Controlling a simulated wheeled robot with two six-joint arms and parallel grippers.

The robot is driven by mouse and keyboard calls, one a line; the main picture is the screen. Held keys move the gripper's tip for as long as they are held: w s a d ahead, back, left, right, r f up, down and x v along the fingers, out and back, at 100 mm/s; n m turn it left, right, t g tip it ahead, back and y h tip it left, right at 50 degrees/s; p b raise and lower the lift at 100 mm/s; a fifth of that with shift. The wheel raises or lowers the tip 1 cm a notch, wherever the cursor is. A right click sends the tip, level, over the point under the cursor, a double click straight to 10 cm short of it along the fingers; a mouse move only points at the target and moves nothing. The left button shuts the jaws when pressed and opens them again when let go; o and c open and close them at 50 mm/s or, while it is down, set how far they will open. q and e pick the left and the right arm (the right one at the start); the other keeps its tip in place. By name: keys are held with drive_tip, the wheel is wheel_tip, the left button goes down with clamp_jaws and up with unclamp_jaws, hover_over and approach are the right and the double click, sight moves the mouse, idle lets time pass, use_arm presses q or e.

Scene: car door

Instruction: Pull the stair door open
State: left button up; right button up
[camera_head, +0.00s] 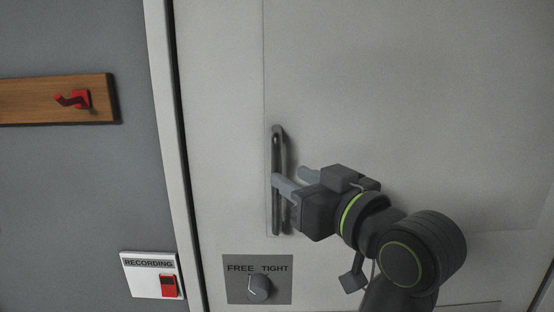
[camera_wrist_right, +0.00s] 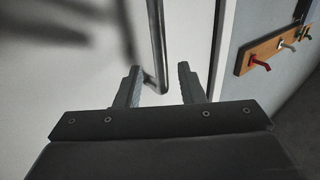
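The pale door (camera_head: 225,110) fills the middle and right of the head view and looks closed against its frame. A dark upright bar handle (camera_head: 277,150) is fixed near its left edge. My right gripper (camera_head: 291,179) is open at the handle, and one finger crosses in front of the bar in the head view. In the right wrist view the handle (camera_wrist_right: 156,45) shows between the spread fingers (camera_wrist_right: 159,88), with gaps on both sides. I cannot tell how deep the bar sits between them. My left gripper is not in view.
A plate marked FREE and TIGHT with a knob (camera_head: 259,289) sits below the handle. On the grey wall at left are a wooden rail with a red hook (camera_head: 73,99) and a RECORDING panel with a red switch (camera_head: 168,286). The door frame (camera_head: 166,130) runs between.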

sight(280, 170)
drive_tip(key=shift+x, duration=2.95)
clamp_jaws()
